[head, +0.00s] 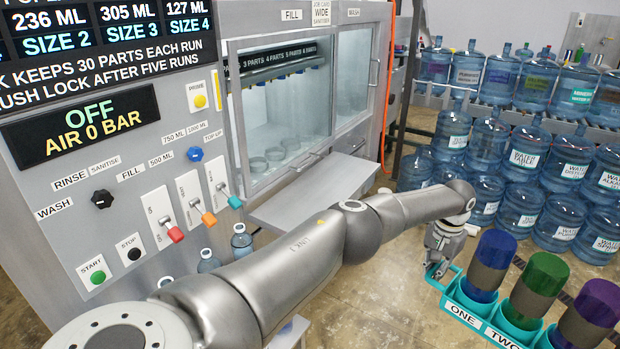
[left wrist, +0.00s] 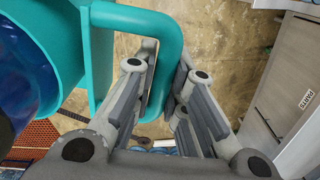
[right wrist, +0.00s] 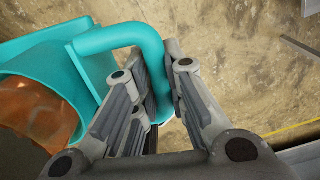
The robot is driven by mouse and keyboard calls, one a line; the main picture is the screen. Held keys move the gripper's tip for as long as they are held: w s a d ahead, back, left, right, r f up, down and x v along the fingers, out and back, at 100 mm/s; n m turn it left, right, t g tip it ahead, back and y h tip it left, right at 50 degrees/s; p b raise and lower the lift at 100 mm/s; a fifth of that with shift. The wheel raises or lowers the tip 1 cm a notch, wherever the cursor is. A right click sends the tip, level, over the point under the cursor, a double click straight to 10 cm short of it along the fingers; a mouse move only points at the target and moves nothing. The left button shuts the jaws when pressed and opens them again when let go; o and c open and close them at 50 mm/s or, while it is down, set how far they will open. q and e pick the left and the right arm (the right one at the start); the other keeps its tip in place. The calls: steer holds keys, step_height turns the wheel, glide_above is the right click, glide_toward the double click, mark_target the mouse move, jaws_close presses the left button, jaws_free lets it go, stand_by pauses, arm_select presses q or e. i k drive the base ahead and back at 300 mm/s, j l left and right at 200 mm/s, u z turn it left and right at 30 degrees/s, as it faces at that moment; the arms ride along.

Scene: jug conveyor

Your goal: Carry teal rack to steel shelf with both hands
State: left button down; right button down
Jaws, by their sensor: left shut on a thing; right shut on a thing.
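The teal rack (head: 516,320) is at the lower right of the head view, with labels ONE and TWO on its side. It holds tall blue-topped (head: 495,250), green-topped (head: 545,273) and purple-topped (head: 597,303) containers. In the right wrist view, my right gripper (right wrist: 160,80) is shut on another teal handle (right wrist: 145,40), beside an orange container (right wrist: 38,95). The right gripper is outside the head view. A steel shelf (head: 310,190) juts from the machine front.
The grey filling machine (head: 120,190) with its switches stands at the left. Several large blue water jugs (head: 525,150) fill racks and floor at the back right. Bare floor (head: 405,320) shows between machine and rack.

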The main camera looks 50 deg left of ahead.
mark_target(324, 186)
steer(key=i+u, duration=0.45)
steer(key=i, duration=1.05)
steer(key=i+z, duration=0.1)
steer(key=i, duration=1)
steer(key=i+j+z, duration=0.1)
steer(key=i, duration=0.95)
steer(key=i+u, duration=0.1)
steer(key=u, duration=2.2)
